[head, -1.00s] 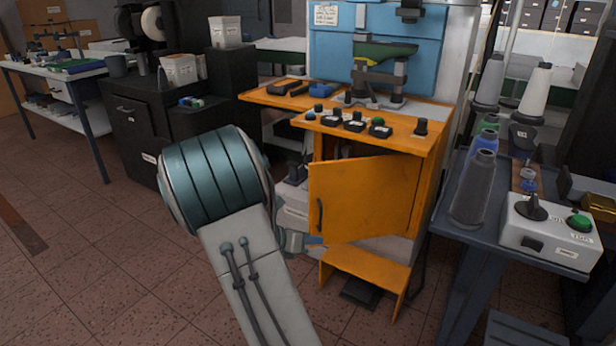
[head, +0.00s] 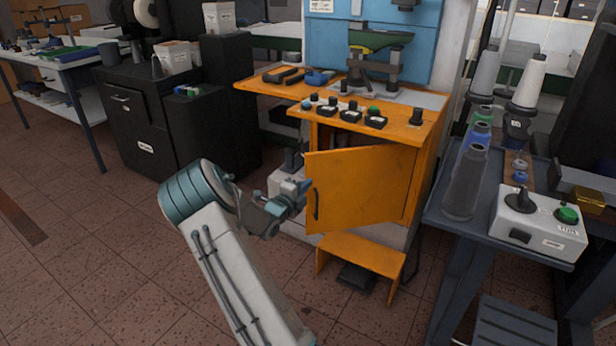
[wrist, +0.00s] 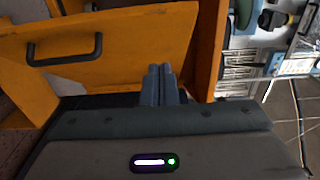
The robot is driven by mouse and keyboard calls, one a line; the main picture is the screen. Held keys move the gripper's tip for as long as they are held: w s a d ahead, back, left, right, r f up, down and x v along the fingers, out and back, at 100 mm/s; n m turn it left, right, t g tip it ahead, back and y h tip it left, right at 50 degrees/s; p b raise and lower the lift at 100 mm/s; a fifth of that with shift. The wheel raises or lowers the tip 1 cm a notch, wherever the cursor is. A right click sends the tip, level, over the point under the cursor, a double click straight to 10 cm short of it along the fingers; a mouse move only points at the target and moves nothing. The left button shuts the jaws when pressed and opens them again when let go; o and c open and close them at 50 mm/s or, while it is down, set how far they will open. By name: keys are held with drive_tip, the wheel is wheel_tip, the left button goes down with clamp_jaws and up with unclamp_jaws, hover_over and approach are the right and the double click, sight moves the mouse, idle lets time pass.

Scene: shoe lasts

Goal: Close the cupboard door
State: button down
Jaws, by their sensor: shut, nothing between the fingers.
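The orange cupboard door (head: 362,188) hangs partly open on the front of the orange machine, with a dark gap above its top edge. Its dark handle (head: 316,204) is at the left, free edge. My gripper (head: 304,186) is at that free edge, just left of the handle; I cannot tell whether it touches. In the wrist view the door (wrist: 110,40) fills the upper left with its handle (wrist: 66,52). There my gripper's fingers (wrist: 159,72) are together, with nothing between them, in front of the door's orange surface.
An orange step (head: 362,252) stands below the door. The machine's control shelf (head: 400,125) juts out above it. A dark table (head: 440,215) with thread cones and a switch box (head: 540,225) is at right. Open tiled floor (head: 110,260) lies to the left.

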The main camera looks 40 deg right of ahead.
sight(315, 167)
drive_tip(key=w+d, duration=0.1)
drive_tip(key=d, duration=0.1)
drive_tip(key=w+d+b, duration=0.1)
drive_tip(key=w+d, duration=0.1)
drive_tip(key=shift+w+d, duration=0.1)
drive_tip(key=shift+w, duration=0.2)
drive_tip(key=shift+w+d, duration=0.3)
drive_tip(key=shift+w, duration=0.35)
drive_tip(key=shift+w+r, duration=0.1)
